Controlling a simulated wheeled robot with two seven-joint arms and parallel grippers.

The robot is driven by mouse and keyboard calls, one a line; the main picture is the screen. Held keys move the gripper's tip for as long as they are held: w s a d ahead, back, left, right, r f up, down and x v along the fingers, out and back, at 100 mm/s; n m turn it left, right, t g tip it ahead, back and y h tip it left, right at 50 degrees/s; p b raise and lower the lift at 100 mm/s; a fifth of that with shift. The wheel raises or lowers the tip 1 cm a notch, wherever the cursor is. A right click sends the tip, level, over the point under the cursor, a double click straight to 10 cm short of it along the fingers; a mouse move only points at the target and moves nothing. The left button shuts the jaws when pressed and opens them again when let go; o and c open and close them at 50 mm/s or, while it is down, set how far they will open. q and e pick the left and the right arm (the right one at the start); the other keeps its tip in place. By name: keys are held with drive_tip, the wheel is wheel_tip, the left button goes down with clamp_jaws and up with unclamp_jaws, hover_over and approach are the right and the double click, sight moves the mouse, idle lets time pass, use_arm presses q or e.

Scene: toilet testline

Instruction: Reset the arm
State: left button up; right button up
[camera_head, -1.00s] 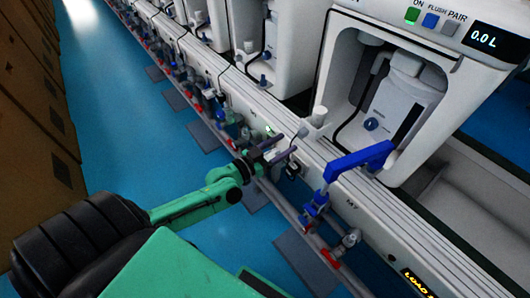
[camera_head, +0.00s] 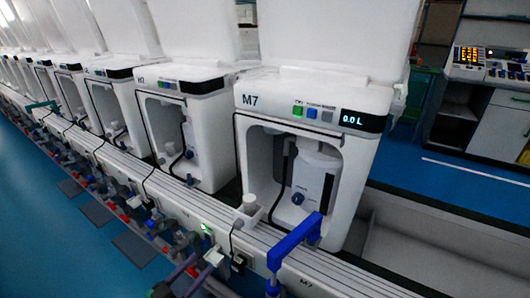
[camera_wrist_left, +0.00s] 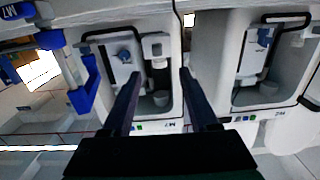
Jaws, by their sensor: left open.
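My left gripper (camera_head: 190,272) shows at the bottom edge of the head view, with only its dark fingers in sight beside the white rail. In the left wrist view the left gripper (camera_wrist_left: 160,78) has its two dark fingers wide apart with nothing between them. The rest of my left arm is hidden below the head view. My right gripper is in neither view.
Unit M7 (camera_head: 350,150) has an open front bay and a 0.0 L display. A blue bracket (camera_head: 294,240) stands on the rail before it. Similar units line up to the left.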

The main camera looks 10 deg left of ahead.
use_arm(q)
drive_tip(key=s+a+f+n+g+y+p, duration=0.2)
drive_tip(key=s+a+f+g+y+p, duration=0.35)
drive_tip(key=a+f+p, duration=0.5)
drive_tip(key=s+d+f+g+p, duration=0.3)
drive_tip(key=s+f, duration=0.1)
drive_tip(key=s, duration=0.4)
drive_tip(key=s+d+f+g+p, duration=0.2)
drive_tip(key=s+d+f+g, duration=0.1)
drive_tip(key=s, duration=0.5)
drive_tip(key=s+d+f+g+p, duration=0.3)
drive_tip(key=s+f+g, duration=0.1)
drive_tip(key=s, duration=0.4)
drive_tip(key=shift+s+d+f+y+p, duration=0.15)
drive_tip(key=shift+s+f+y+p, duration=0.25)
drive_tip(key=shift+f, duration=0.4)
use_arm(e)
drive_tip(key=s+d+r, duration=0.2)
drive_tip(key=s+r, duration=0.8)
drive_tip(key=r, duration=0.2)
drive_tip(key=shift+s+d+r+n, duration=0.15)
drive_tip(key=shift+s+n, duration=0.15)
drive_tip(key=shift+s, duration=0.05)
